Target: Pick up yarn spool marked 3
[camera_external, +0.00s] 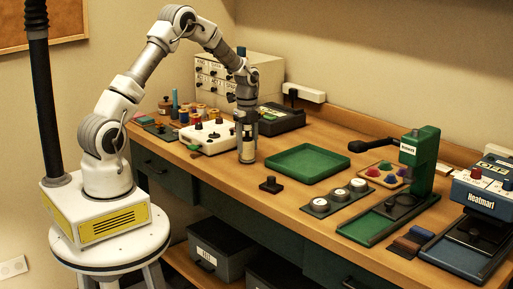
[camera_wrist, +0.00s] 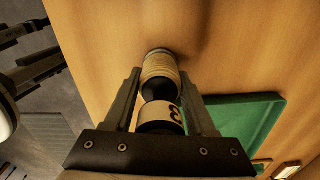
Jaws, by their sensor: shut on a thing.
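My gripper (camera_external: 246,128) is shut on a cream yarn spool (camera_external: 247,152) over the front part of the table, left of the green tray. In the wrist view, my gripper's two fingers (camera_wrist: 161,92) stand on either side of the spool. The spool's pale end (camera_wrist: 160,128) bears a dark mark that looks like a 3. Its cream wound part (camera_wrist: 160,70) lies beyond a dark middle. The spool looks upright in the outside view. I cannot tell whether its lower end touches the table.
The green tray (camera_external: 305,176) is to the right, with a small dark block (camera_external: 271,185) in front. A white control box (camera_external: 205,139) and several coloured spools (camera_external: 196,111) stand left. A board with round discs (camera_external: 340,196) and a green press (camera_external: 418,165) are farther right.

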